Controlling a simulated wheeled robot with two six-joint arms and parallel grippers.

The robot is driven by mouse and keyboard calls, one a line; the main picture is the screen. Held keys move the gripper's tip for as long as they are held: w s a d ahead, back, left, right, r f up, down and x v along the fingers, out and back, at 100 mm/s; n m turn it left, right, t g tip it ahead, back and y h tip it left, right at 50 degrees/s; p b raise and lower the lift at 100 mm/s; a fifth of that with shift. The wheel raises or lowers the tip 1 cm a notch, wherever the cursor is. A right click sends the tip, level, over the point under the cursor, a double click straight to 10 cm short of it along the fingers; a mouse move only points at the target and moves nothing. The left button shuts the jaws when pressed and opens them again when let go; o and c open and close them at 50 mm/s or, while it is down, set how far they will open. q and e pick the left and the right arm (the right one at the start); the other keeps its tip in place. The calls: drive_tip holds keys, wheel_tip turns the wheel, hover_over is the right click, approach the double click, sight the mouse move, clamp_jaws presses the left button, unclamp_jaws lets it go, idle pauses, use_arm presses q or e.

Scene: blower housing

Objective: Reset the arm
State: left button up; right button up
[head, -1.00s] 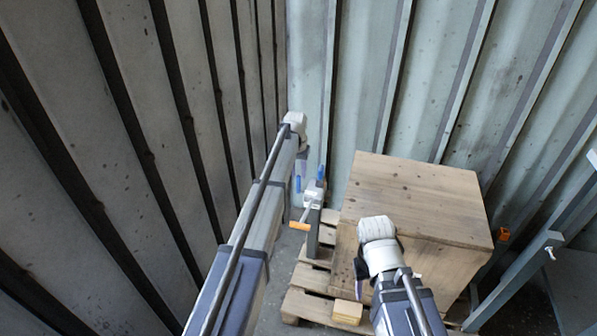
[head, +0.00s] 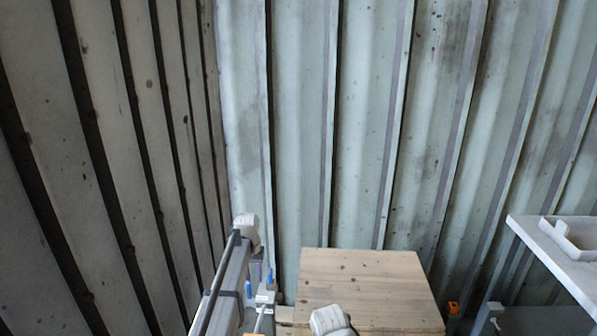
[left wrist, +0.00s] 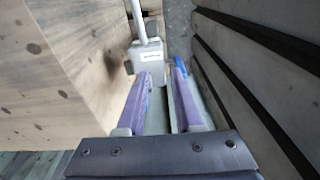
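My left arm reaches forward along the left wall in the head view. Its gripper (head: 256,271) hangs below the white wrist joint and is mostly hidden there. In the left wrist view the two purple-lined fingers of the left gripper (left wrist: 163,76) stand apart with nothing held between them. A pale grey fixture (left wrist: 147,57) with a rod lies just beyond the fingertips; I cannot tell if they touch. The fixture also shows in the head view (head: 265,297), beside blue parts. Of my right arm only a white joint shows at the bottom; its gripper is out of view.
A wooden crate (head: 365,281) stands right of the fixture. Corrugated metal walls close the left and back. A grey table (head: 545,245) with a white tray (head: 570,238) is at the right. A small orange object (head: 453,308) sits between crate and table.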

use_arm(q)
drive_tip(key=s+d+r+m+p, duration=0.1)
drive_tip(key=s+d+r+p, duration=0.3)
drive_tip(key=s, duration=0.7)
drive_tip(key=s+d+r+m+p, duration=0.1)
drive_tip(key=s+d+r+p, duration=0.3)
drive_tip(key=s+r+p, duration=0.3)
drive_tip(key=s+d+r+m+g+y+p, duration=0.1)
drive_tip(key=s+d+r+p, duration=0.4)
drive_tip(key=s, duration=1.2)
wheel_tip(320, 180, up, 3)
drive_tip(key=shift+s+r+p, duration=0.15)
drive_tip(key=shift+p, duration=0.35)
